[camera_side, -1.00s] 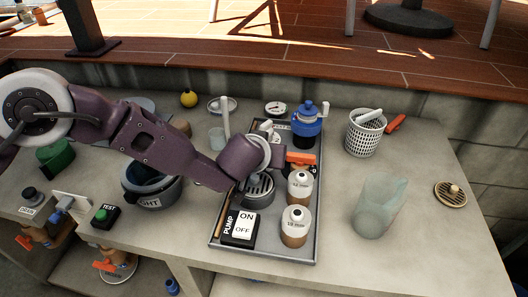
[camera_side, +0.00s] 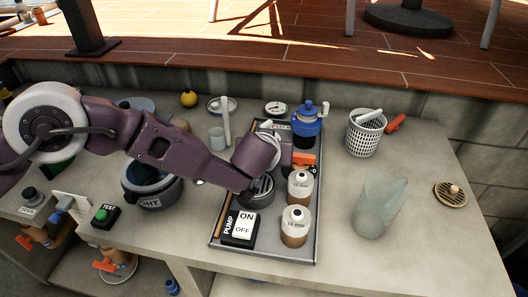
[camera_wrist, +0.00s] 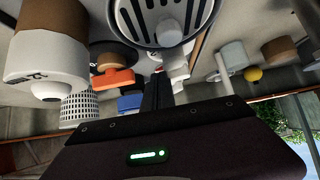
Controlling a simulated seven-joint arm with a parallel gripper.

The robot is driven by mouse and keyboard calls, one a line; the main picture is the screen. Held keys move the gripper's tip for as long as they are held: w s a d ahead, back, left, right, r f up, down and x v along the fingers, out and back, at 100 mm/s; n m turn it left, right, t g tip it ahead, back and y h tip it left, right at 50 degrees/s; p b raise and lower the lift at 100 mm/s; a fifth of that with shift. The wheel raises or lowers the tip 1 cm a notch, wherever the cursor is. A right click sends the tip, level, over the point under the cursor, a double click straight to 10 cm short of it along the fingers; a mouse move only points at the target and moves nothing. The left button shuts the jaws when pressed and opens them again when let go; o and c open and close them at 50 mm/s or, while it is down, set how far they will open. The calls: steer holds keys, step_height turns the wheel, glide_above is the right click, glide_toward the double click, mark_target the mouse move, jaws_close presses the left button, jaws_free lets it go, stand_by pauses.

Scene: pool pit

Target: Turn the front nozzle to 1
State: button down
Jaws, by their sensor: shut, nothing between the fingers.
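Two white-topped nozzles with brown bases stand on the right side of a grey tray (camera_side: 268,256). The front nozzle (camera_side: 295,228) is nearest the side camera, and the rear nozzle (camera_side: 300,188) is behind it. Their small print is too small to read surely. A large white-and-brown nozzle (camera_wrist: 45,55) shows at left in the wrist view; I cannot tell which one. My gripper (camera_wrist: 157,92) is shut and empty, apart from that nozzle and close to the slotted round drain (camera_wrist: 160,22). In the side view my wrist hides the fingertips.
The tray also holds a pump ON/OFF switch (camera_side: 240,230), a slotted drain (camera_side: 260,192), an orange handle (camera_side: 304,161) and a blue pump-like unit (camera_side: 307,124). A white basket (camera_side: 365,135) and a translucent bag-like thing (camera_side: 378,210) stand right of it. The front right counter is clear.

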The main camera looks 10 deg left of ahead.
steer(key=n+y, duration=0.1)
steer(key=n, duration=0.1)
steer(key=shift+w+d+f+n+y, duration=0.1)
steer(key=shift+w+d+n+y, duration=0.2)
steer(key=shift+w+d+y, duration=0.1)
steer(key=shift+w+d, duration=0.25)
steer(key=shift+w, duration=0.5)
steer(key=shift+w, duration=0.25)
stand_by(1.2)
